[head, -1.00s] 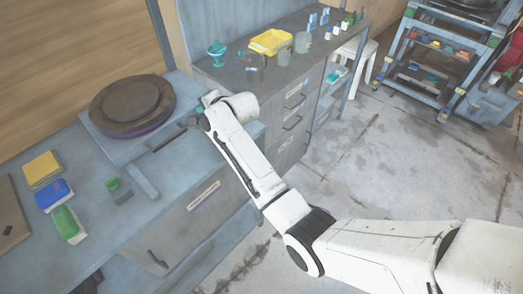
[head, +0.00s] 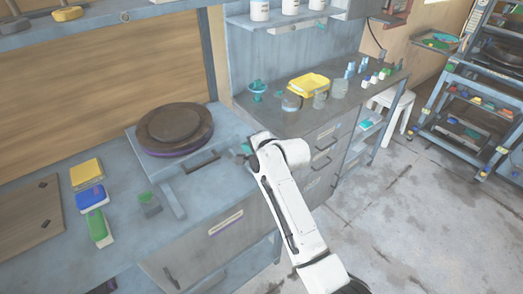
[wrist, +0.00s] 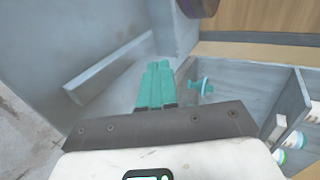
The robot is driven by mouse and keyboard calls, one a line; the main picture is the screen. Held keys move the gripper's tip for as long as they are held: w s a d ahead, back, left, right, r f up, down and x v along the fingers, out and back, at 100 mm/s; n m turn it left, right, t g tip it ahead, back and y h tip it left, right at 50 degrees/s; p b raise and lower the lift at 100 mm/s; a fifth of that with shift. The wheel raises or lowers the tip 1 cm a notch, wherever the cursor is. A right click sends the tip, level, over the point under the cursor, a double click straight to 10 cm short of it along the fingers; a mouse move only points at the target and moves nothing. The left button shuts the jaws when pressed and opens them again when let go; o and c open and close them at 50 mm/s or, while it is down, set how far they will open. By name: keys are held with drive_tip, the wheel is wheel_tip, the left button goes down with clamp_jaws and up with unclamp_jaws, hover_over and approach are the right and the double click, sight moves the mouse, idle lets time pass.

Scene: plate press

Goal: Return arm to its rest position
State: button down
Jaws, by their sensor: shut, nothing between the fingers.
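My white arm reaches up from the lower right in the head view, and its end is beside the right side of the plate press. The press (head: 174,127) has a round dark brown plate stack on a blue-grey base, with a dark handle (head: 202,162) at its front right. My gripper (wrist: 157,84) shows in the wrist view as teal fingers pressed together with nothing between them. In the head view the fingers are mostly hidden behind the wrist. The fingers appear clear of the handle.
Yellow, blue and green boxes (head: 91,196) lie on the bench left of the press. A yellow tray (head: 308,84), jars and a teal stand (head: 257,91) are on the counter behind my wrist. A white stool (head: 394,101) stands farther right.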

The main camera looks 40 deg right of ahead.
drive_tip(key=v, duration=0.7)
drive_tip(key=shift+f, duration=0.1)
drive_tip(key=s+a+f+n+g, duration=0.3)
drive_tip(key=s+f+n, duration=0.25)
drive_tip(key=s, duration=0.45)
drive_tip(key=s+a+f+n+g, duration=0.3)
drive_tip(key=s+f+n, duration=0.1)
drive_tip(key=s+f, duration=0.4)
drive_tip(key=s+a+f+n+g, duration=0.1)
drive_tip(key=s+n+g, duration=0.4)
drive_tip(key=s, duration=1.4)
drive_tip(key=n, duration=0.3)
drive_tip(key=shift+s+a+f, duration=0.2)
drive_tip(key=shift+s+a, duration=0.05)
drive_tip(key=shift+a, duration=0.15)
